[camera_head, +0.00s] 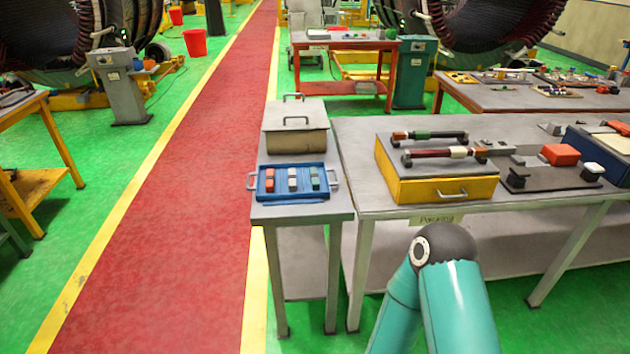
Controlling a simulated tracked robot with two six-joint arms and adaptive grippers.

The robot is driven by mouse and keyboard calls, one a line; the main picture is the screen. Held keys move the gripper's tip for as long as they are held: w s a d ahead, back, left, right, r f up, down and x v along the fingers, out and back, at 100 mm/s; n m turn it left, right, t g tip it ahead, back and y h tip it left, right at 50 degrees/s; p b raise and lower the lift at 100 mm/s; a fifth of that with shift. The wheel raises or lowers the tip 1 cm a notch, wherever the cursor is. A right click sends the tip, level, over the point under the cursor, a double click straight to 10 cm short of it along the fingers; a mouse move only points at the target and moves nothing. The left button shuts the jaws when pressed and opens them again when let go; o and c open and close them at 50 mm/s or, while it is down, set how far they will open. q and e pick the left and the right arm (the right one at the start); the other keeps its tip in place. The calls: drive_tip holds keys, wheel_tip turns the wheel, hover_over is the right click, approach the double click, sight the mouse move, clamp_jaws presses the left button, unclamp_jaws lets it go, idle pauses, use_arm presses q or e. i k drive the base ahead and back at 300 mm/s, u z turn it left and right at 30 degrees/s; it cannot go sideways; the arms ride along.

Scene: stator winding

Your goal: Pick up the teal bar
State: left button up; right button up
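A blue tray (252,196) with metal side handles lies on the small grey side table and holds three short upright-looking coloured blocks in a row. The left block (269,180) is red and dark, the middle block (292,180) is white and grey-blue, and the right block (315,179) is green with red. I cannot tell any of them clearly as a teal bar. On the yellow box (437,190) lie a dark rod with a green middle (422,134) and a dark red rod (432,153). Neither of my grippers shows; only a bent teal arm of mine rises at the bottom right.
A beige lidded box (296,138) with handles stands behind the tray. The long grey table (400,208) also carries a red block (560,154), a black fixture (550,180) and a blue bin (597,155). The red walkway (190,180) on the left is clear.

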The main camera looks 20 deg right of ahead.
sight(314, 175)
drive_tip(key=z, duration=0.05)
drive_tip(key=i, duration=0.9)
drive_tip(key=u, duration=0.2)
drive_tip(key=k, duration=0.95)
drive_tip(key=z, duration=0.15)
drive_tip(key=i, duration=0.95)
drive_tip(key=u, duration=0.05)
